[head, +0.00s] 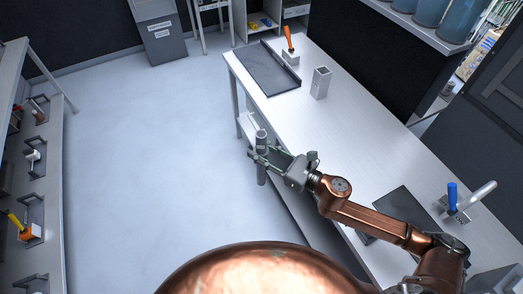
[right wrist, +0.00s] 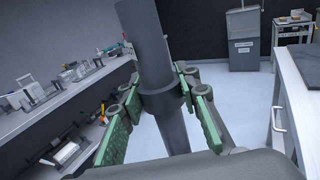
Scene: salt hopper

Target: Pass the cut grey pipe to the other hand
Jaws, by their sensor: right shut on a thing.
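The cut grey pipe (head: 261,170) stands roughly upright in my right gripper (head: 262,157), off the left edge of the white table. In the right wrist view the pipe (right wrist: 148,45) runs up between the green-padded fingers of my right gripper (right wrist: 160,105), with a collar at the height of the fingers. The fingers are shut on it. The pipe's upper end goes out of that view. My left gripper shows in neither view.
The white table (head: 345,120) holds a dark tray (head: 266,70), an orange-handled tool (head: 289,40), a square grey holder (head: 320,83) and a blue-handled clamp (head: 453,197). A shelf with several tools (head: 50,190) stands at left. The floor between is clear.

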